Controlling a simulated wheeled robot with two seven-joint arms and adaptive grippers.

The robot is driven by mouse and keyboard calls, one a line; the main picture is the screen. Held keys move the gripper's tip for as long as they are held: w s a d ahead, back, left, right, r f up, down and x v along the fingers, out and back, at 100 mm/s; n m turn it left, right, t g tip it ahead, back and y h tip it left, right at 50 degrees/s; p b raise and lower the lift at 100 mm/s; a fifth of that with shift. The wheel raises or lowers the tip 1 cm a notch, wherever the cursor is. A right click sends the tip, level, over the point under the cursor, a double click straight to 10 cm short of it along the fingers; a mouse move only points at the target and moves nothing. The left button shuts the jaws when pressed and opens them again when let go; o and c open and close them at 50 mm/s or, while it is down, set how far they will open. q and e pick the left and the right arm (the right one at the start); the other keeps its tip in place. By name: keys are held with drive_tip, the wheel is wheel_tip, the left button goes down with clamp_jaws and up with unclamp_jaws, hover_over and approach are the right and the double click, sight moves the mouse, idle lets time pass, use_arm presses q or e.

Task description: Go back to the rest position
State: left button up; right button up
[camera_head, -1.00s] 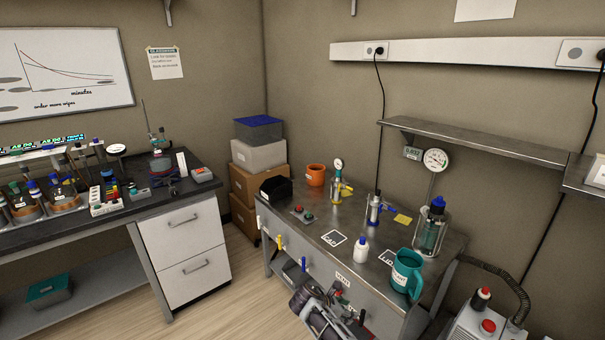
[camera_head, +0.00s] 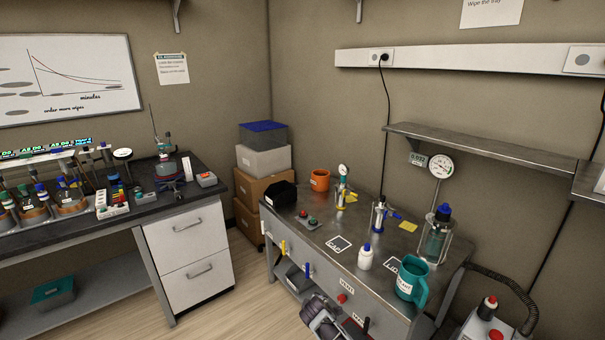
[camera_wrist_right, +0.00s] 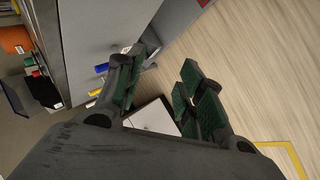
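My right gripper shows in the right wrist view (camera_wrist_right: 163,75), with its two dark green-padded fingers apart and nothing between them. In the head view a grey part of my arm or gripper (camera_head: 325,322) shows at the bottom middle, in front of the steel bench (camera_head: 330,268), cut off by the picture edge. Whether it touches the bench front cannot be told. My left gripper is in neither view.
On the bench stand a teal mug (camera_head: 410,281), a white bottle (camera_head: 365,259), an orange pot (camera_head: 320,180) and a glass vessel with a blue cap (camera_head: 437,238). Blue (camera_head: 307,269) and yellow (camera_head: 283,248) handles stick out in front. Floor (camera_head: 235,300) is free between the benches.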

drive_tip(key=s+d+f+m+g+y, duration=0.1)
drive_tip(key=s+d+f+m, duration=0.5)
drive_tip(key=s+f, duration=0.6)
drive_tip(key=s+d+f+m+g+y, duration=0.1)
drive_tip(key=s+d+f+m, duration=0.3)
drive_tip(key=s+d+f, duration=0.75)
drive_tip(key=s+d+f+g, duration=0.1)
drive_tip(key=s+f, duration=0.4)
drive_tip(key=s, duration=0.7)
drive_tip(key=s+d+f+g+h, duration=0.1)
drive_tip(key=s+d+f, duration=0.3)
drive_tip(key=s, duration=0.9)
drive_tip(key=s+d+f+g, duration=0.2)
drive_tip(key=s+f, duration=0.4)
drive_tip(key=s, duration=0.7)
drive_tip(key=shift+s+d+m+g, duration=0.3)
drive_tip(key=shift+m+g, duration=0.1)
drive_tip(key=shift+g, duration=0.1)
idle(1.4)
